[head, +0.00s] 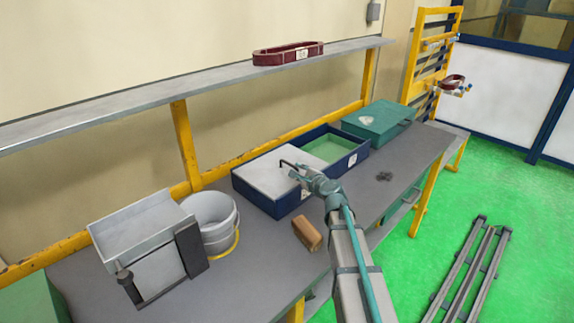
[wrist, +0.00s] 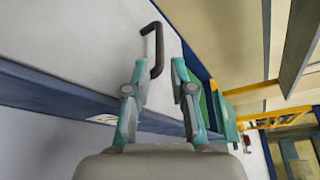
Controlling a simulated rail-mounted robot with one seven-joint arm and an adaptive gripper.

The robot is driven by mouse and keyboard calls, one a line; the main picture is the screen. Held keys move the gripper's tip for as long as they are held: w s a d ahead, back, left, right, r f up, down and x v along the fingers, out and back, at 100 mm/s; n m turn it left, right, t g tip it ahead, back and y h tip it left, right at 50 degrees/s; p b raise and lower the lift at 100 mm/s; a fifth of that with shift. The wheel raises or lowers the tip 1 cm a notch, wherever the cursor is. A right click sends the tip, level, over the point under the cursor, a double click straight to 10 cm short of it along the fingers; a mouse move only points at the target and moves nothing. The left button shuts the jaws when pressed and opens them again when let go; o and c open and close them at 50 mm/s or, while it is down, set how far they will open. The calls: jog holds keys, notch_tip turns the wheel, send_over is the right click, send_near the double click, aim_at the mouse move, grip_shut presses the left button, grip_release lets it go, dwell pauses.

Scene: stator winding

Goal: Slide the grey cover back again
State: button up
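The grey cover (head: 270,172) lies over the left part of a long dark blue box (head: 284,204). The box's right part is open and shows a green inside (head: 328,150). A black bar handle (head: 286,163) stands at the cover's right end; it also shows in the wrist view (wrist: 157,62). My gripper (head: 299,170) is at this handle. In the wrist view, my gripper (wrist: 160,64) has its two fingers apart, with the handle's end between the tips, nearer the left finger. Whether a finger touches the handle, I cannot tell.
A closed teal box (head: 379,120) stands just right of the blue box. Small dark parts (head: 384,176) lie right. A shelf (head: 190,90) runs above.

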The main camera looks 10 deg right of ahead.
aim_at(292, 166)
jog(key=p+x, duration=0.1)
jog(key=x, duration=0.7)
jog(key=shift+w+f+p, duration=0.1)
jog(key=shift+p, duration=0.3)
grip_shut()
